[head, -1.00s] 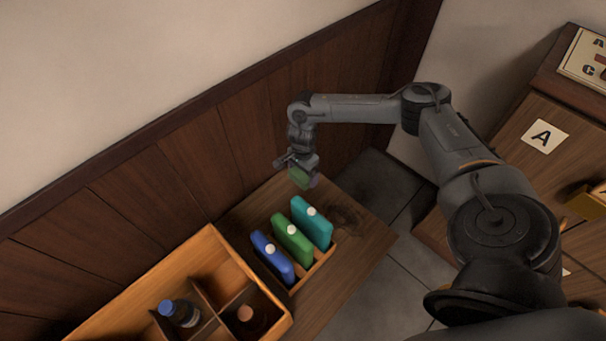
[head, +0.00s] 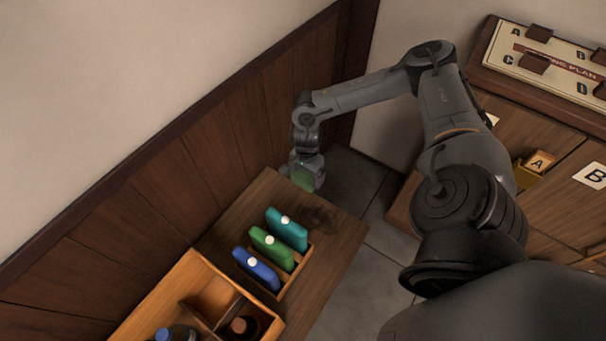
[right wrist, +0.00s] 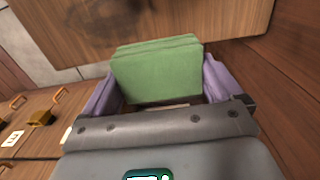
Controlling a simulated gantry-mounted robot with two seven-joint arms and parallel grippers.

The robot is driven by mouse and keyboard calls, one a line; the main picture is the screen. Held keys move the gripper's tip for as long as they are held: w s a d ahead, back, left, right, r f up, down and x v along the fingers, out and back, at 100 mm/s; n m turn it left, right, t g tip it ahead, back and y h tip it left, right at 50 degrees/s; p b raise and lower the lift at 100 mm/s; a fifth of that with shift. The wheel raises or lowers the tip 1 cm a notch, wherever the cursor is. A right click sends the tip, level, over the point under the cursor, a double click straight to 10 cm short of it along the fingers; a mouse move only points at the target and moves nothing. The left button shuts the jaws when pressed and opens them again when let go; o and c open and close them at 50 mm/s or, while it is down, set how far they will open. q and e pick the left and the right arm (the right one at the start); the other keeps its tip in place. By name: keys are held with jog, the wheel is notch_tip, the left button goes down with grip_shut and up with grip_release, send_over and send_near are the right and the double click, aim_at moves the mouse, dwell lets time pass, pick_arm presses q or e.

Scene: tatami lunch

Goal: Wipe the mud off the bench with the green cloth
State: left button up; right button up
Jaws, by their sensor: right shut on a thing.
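My right gripper (head: 306,184) is shut on the green cloth (head: 303,180), near the far end of the wooden bench (head: 325,262). In the right wrist view the cloth (right wrist: 157,72) is a folded light-green pad between the purple fingers, with the bench top (right wrist: 215,22) beyond it. The mud (head: 320,217) is a dark smudge on the bench, below the cloth in the head view. A dark mark at the top edge of the right wrist view (right wrist: 125,8) looks like the same mud. Whether the cloth touches the bench is unclear. My left gripper is out of view.
Wood panelling (head: 215,150) runs behind the bench; a drawer cabinet (head: 560,150) stands at right.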

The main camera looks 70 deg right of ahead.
jog(key=o, duration=0.5)
jog(key=c, duration=0.4)
